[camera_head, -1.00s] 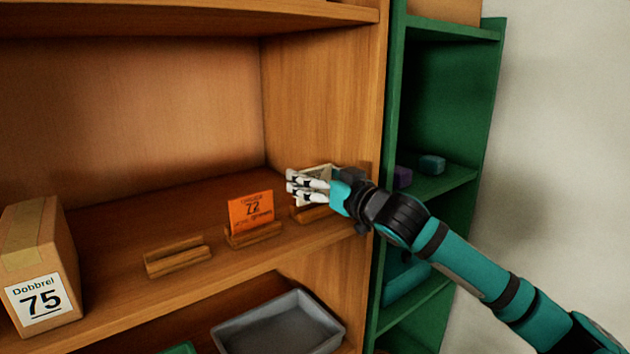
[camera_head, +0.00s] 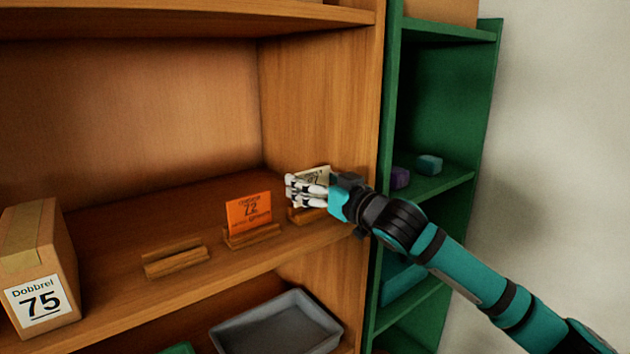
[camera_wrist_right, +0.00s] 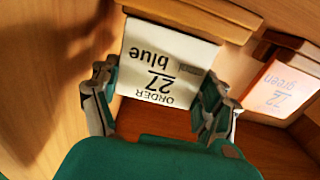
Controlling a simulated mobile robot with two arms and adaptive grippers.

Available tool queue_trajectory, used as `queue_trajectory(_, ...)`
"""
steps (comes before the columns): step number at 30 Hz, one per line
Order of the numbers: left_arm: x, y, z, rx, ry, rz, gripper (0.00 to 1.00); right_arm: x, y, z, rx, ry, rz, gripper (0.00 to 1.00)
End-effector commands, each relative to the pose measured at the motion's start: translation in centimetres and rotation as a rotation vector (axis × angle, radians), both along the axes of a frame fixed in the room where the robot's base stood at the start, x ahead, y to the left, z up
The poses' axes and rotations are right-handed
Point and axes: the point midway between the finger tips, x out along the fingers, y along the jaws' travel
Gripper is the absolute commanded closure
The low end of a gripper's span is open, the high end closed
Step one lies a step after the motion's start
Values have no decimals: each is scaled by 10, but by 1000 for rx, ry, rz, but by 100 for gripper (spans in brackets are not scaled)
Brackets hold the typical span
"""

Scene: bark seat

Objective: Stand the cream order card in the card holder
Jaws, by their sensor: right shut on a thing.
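The cream order card (camera_head: 317,175) is at the right end of the middle shelf, mostly hidden behind my fingers in the head view. In the right wrist view the card (camera_wrist_right: 165,58) shows "ORDER 27 blue" upside down. My right gripper (camera_head: 307,190) is shut on the card, with a finger at each side edge; it also shows in the wrist view (camera_wrist_right: 160,98). A wooden card holder (camera_head: 305,216) lies just below the card, and the card's far edge meets it in the wrist view (camera_wrist_right: 200,15). I cannot tell whether the card sits in its slot. My left gripper is out of view.
An orange card (camera_head: 248,208) stands in a wooden holder (camera_head: 252,236) to the left. An empty holder (camera_head: 177,259) lies further left, then a box marked 75 (camera_head: 38,265). The shelf's side wall (camera_head: 320,110) is close behind the gripper. A grey tray (camera_head: 278,325) is below.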

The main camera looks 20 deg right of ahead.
Motion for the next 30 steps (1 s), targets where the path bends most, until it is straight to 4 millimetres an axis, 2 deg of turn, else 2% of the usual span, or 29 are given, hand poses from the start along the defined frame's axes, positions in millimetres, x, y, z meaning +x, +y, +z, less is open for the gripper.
queue_trajectory(1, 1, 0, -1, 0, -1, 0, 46, 1, 2, -12, -3, 25, 2, 54)
queue_trajectory(30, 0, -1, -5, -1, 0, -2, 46, 1, 2, -24, -3, 25, 1, 55)
